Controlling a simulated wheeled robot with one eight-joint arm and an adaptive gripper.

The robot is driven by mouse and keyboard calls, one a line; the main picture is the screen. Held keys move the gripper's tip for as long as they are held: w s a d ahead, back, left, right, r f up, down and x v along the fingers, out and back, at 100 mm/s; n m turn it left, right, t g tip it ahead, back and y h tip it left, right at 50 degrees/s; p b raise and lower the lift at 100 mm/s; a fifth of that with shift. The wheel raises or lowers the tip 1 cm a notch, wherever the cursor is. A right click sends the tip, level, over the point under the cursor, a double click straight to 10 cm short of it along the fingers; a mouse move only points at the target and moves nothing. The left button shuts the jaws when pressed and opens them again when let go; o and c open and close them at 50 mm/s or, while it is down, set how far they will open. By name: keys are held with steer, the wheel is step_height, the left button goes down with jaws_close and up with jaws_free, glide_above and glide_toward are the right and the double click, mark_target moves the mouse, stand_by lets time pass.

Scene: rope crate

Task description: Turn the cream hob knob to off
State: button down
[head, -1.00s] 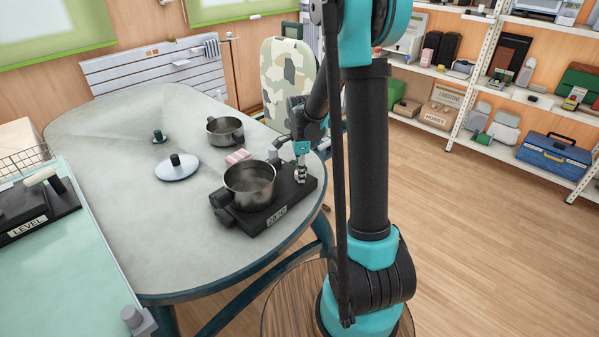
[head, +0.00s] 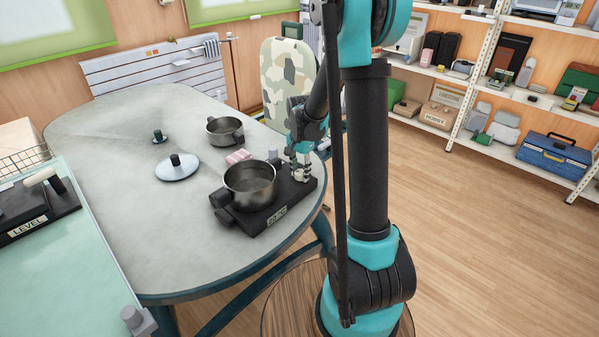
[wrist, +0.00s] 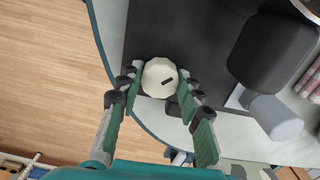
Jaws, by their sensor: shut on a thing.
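The cream hob knob (wrist: 152,71) is round, with a short dark mark slanting slightly up to the right in the wrist view. It sits at one end of the black hob (head: 255,222) and is a small pale spot in the head view. My gripper (head: 299,173) points down over that end of the hob. In the wrist view my gripper (wrist: 162,84) has its green-padded fingers on both sides of the knob and is shut on it. A steel pot (head: 250,190) stands on the hob beside my gripper. The label on the hob is too small to read.
A second pot (head: 225,131), a blue-white lid (head: 178,168) and a smaller lid (head: 158,137) stand on the grey table (head: 110,180). Pink blocks (head: 238,156) lie behind the hob. A pale grey cylinder (wrist: 275,117) is near my fingers.

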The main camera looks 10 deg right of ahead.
steer(key=n, duration=0.4)
steer(key=shift+f+n, duration=0.1)
steer(key=shift+n, duration=0.3)
steer(key=shift+n, duration=1.2)
steer(key=n, duration=0.6)
steer(key=c, duration=1.2)
jaws_free()
